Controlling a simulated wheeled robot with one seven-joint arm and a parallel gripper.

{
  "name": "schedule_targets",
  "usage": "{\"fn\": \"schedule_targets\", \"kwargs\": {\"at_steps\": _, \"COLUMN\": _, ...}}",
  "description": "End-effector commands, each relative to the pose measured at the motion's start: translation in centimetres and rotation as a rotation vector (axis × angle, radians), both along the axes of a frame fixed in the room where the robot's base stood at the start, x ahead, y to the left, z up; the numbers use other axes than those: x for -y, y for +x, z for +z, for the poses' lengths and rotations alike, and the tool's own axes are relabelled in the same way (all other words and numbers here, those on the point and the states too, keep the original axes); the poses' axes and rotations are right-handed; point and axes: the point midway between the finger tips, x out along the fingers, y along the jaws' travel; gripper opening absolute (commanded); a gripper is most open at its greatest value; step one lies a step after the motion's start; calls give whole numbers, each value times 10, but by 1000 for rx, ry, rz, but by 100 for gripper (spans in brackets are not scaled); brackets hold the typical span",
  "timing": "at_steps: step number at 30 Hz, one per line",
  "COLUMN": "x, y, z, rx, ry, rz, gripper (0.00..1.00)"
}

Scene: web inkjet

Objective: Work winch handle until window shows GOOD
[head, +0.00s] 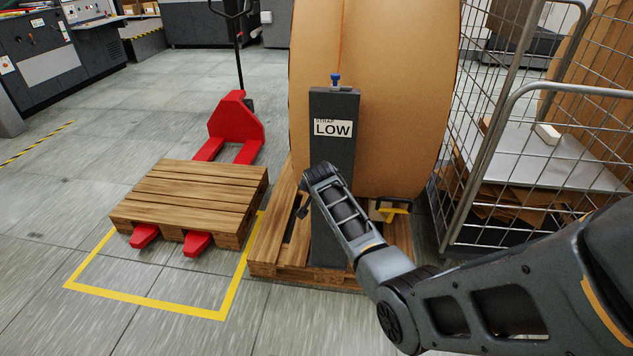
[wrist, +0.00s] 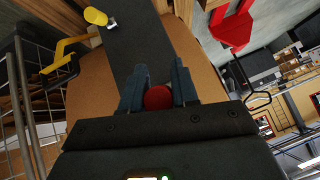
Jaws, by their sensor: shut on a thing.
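A dark grey post (head: 332,240) stands upright on a wooden pallet in front of a large brown roll (head: 400,100). Its white window (head: 333,128) reads LOW, under smaller text that looks like "STRAP". In the wrist view, my gripper (wrist: 158,84) is shut on a round red knob (wrist: 158,97), which sits between its two blue-grey fingers. The knob appears to be the end of the winch handle; the rest of the handle is hidden. In the head view, my arm crosses the post below the window and hides the fingertips.
A blue piece (head: 336,79) tops the post, by an orange strap line on the roll. A yellow-handled part (head: 392,209) is right of the post. A wire cage (head: 540,130) stands close on the right. A red pallet truck (head: 236,125) carries an empty pallet (head: 190,190) on the left.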

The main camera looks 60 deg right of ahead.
Motion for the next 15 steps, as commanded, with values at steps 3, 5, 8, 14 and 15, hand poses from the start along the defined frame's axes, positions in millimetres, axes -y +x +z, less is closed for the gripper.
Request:
{"fn": "schedule_targets", "kwargs": {"at_steps": 3, "x": 2, "y": 2, "z": 19, "rx": -31, "ry": 80, "rz": -1, "gripper": 0}}
{"fn": "schedule_targets", "kwargs": {"at_steps": 5, "x": 3, "y": 2, "z": 24, "rx": -49, "ry": 122, "rz": -1, "gripper": 0}}
{"fn": "schedule_targets", "kwargs": {"at_steps": 8, "x": 5, "y": 3, "z": 31, "rx": -77, "ry": 192, "rz": -1, "gripper": 0}}
{"fn": "schedule_targets", "kwargs": {"at_steps": 14, "x": 10, "y": 5, "z": 42, "rx": -122, "ry": 301, "rz": 0, "gripper": 0}}
{"fn": "schedule_targets", "kwargs": {"at_steps": 15, "x": 11, "y": 6, "z": 43, "rx": -129, "ry": 318, "rz": 0, "gripper": 0}}
